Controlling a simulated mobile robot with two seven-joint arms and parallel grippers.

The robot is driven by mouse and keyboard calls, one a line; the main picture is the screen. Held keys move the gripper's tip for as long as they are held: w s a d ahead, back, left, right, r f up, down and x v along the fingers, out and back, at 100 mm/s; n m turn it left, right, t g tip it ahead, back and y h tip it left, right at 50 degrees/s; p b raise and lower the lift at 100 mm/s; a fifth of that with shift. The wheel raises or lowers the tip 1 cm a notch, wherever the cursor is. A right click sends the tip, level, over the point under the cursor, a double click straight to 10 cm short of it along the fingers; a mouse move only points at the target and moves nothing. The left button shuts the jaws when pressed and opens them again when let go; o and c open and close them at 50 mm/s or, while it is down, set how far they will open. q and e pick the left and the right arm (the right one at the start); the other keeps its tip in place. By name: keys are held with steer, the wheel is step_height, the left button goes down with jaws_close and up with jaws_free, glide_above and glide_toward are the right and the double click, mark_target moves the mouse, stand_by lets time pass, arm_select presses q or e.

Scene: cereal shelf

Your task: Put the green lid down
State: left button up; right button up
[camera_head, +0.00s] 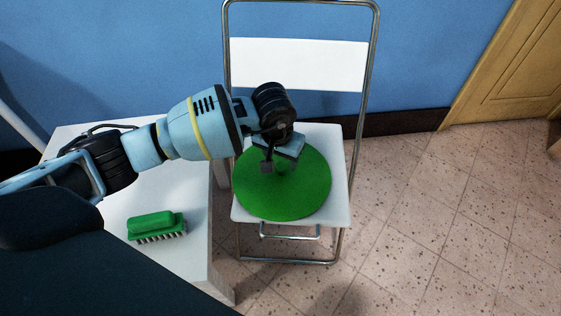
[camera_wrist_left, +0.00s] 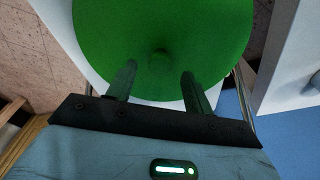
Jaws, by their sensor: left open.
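The green lid (camera_head: 287,198) is a large round disc lying flat on the seat of a white folding chair (camera_head: 338,142). In the left wrist view the green lid (camera_wrist_left: 205,40) fills the top of the picture, with a small round knob (camera_wrist_left: 159,60) at its middle. My left gripper (camera_head: 278,168) is over the lid, close to the knob. In the left wrist view its two fingers (camera_wrist_left: 156,82) are spread apart with nothing between them, and the knob shows just beyond the fingertips. My right gripper does not show.
A white table (camera_head: 185,235) stands left of the chair, with a green brush (camera_head: 156,226) on it, bristles down. The chair's white backrest (camera_head: 300,65) rises behind the lid, before a blue wall. Tiled floor (camera_head: 440,220) on the right is clear; a wooden door (camera_head: 510,70) stands beyond.

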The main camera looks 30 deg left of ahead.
mark_target(279, 170)
arm_select(q)
step_height(279, 170, up, 8)
steer(key=s+p, duration=0.1)
steer(key=shift+s+p, duration=0.15)
steer(key=shift+p, duration=0.25)
